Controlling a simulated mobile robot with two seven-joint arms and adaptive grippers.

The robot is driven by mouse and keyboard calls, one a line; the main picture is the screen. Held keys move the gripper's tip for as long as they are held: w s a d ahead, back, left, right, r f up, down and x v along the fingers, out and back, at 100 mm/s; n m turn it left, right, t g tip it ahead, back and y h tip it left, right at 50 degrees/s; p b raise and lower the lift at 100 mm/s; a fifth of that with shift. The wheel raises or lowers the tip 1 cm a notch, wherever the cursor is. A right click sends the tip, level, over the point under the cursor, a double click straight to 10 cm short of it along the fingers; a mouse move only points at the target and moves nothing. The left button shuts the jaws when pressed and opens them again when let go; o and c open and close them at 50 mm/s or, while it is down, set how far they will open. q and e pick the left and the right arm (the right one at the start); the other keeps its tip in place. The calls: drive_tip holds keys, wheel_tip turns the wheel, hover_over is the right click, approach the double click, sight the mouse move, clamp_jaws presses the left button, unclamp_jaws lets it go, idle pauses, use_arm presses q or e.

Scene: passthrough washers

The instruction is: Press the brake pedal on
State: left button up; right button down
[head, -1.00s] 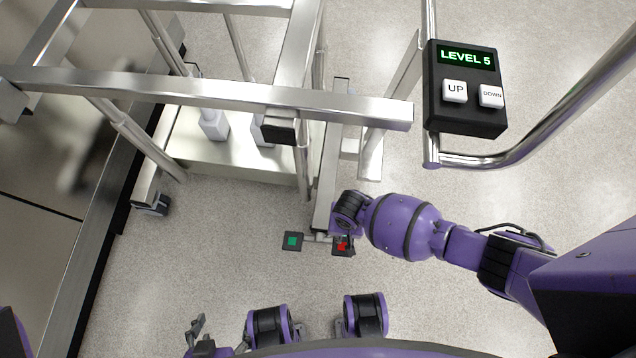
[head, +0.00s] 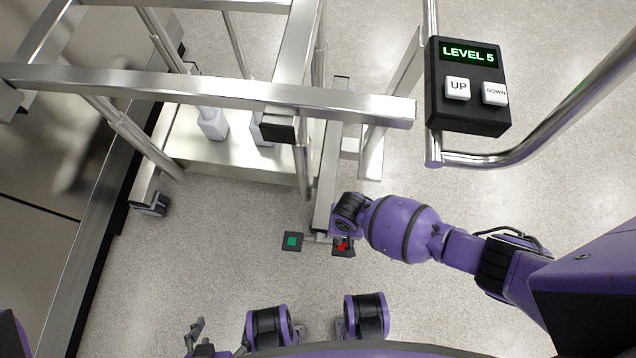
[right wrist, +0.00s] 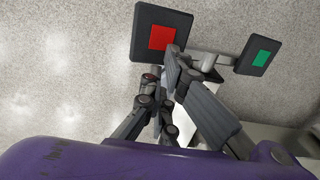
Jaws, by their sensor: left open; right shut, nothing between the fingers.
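Two dark square foot pedals sit low at the near end of the cart frame. One has a red patch (head: 341,246), the other a green patch (head: 291,241). The red pedal (right wrist: 160,36) and green pedal (right wrist: 258,54) also show in the right wrist view. My right gripper (right wrist: 163,72) is shut and empty, its tips at the near edge of the red pedal. I cannot tell whether they touch it. In the head view my right wrist partly covers the red pedal. My left gripper (head: 197,328) is open at the lower left, away from the pedals.
The metal cart frame (head: 220,92) rises over the pedals, with white bottles (head: 213,124) on its lower shelf. A black control box (head: 466,112) reading LEVEL 5 hangs on a rail at the upper right. Floor (head: 200,265) left of the pedals is clear.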

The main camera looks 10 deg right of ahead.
use_arm(q)
drive_tip(key=shift+s+f+b, duration=0.15)
drive_tip(key=shift+f+b, duration=0.8)
drive_tip(key=shift+b, duration=0.05)
use_arm(e)
drive_tip(key=shift+f, duration=1.55)
drive_tip(key=shift+r+p, duration=0.75)
use_arm(q)
wheel_tip(320, 180, up, 7)
drive_tip(key=w+p, duration=0.2)
drive_tip(key=p, duration=0.4)
drive_tip(key=shift+w+d+t, duration=0.3)
drive_tip(key=shift+w+d, duration=0.05)
drive_tip(key=shift+w, duration=0.05)
use_arm(e)
wheel_tip(320, 180, up, 6)
drive_tip(key=shift+f, duration=0.25)
use_arm(q)
drive_tip(key=shift+f, duration=0.1)
